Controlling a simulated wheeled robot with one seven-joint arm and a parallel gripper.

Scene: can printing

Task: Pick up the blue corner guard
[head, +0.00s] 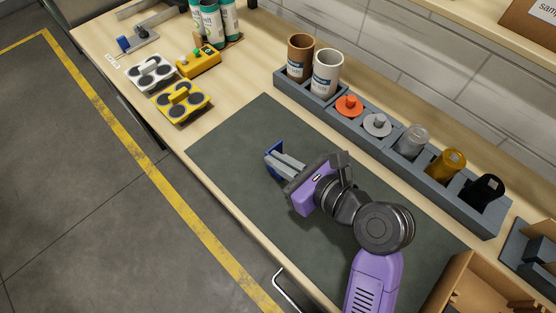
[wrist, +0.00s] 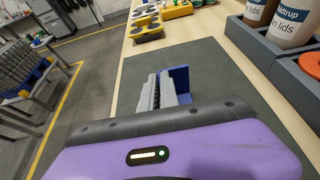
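The blue corner guard (head: 274,146) is a small angled piece at the tips of my gripper, above or on the dark green mat (head: 232,140). In the wrist view the guard (wrist: 181,78) shows beside and beyond the right finger, partly hidden by the fingers. My gripper (head: 285,164) points toward the left of the head view. Its two grey fingers lie close together with a narrow gap in the wrist view (wrist: 161,90). I cannot tell whether a wall of the guard is pinched between them, or whether the guard touches the mat.
A grey holder rail (head: 333,117) along the wall side carries cups, lids and small cylinders. White (head: 150,72) and yellow (head: 181,101) trays with dark discs stand at upper left. The mat around the guard is clear.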

